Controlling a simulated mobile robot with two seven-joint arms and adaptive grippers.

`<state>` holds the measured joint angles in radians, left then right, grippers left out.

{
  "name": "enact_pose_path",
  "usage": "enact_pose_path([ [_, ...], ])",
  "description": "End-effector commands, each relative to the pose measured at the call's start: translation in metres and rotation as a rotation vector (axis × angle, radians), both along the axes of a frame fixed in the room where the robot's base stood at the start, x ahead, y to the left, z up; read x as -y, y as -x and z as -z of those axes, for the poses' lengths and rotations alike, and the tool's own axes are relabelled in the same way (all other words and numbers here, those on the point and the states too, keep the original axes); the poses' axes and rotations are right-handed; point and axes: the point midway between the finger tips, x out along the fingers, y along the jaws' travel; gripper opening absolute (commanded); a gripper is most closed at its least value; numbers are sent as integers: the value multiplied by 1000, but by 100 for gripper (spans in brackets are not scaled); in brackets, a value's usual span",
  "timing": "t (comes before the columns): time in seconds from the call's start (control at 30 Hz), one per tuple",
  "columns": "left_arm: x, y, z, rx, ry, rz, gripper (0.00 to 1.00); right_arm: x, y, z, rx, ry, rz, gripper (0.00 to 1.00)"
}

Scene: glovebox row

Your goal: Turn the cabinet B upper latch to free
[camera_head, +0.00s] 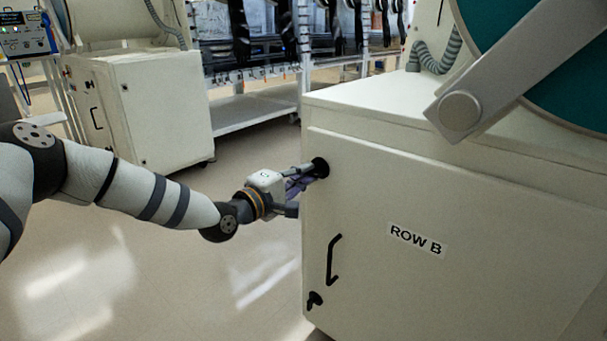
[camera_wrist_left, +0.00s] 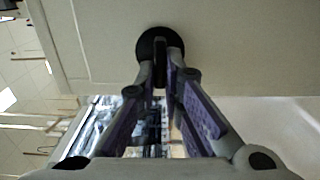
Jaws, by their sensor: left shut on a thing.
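The cabinet B (camera_head: 450,216) is a cream box with a "ROW B" label on its door. Its upper latch (camera_head: 320,167) is a round black knob near the door's upper left corner. My left gripper (camera_head: 308,171) reaches it from the left, with its fingers at the knob. In the left wrist view, the gripper's fingertips (camera_wrist_left: 160,75) are closed on the middle part of the upper latch (camera_wrist_left: 160,42), in front of its round black base. The fingers hide part of the latch, so its exact angle is unclear. My right gripper is in neither view.
A black door handle (camera_head: 333,260) and a lower black latch (camera_head: 315,299) are below on the same door. Another cream cabinet (camera_head: 155,110) stands at the back left. The floor (camera_head: 190,270) left of cabinet B is clear.

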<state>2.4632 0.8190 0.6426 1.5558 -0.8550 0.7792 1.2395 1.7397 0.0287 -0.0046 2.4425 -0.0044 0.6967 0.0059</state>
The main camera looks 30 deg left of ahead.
Motion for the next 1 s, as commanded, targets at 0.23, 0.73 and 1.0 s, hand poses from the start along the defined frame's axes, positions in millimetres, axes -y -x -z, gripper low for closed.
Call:
enact_pose_path([
  [0.23, 0, 0, 0, 0, 1, 0, 28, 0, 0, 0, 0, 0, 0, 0],
  [0.73, -18, 70, -1, -1, 7, -3, 28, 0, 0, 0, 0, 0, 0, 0],
  [1.0, -28, 114, 0, 0, 4, -2, 28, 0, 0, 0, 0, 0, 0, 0],
])
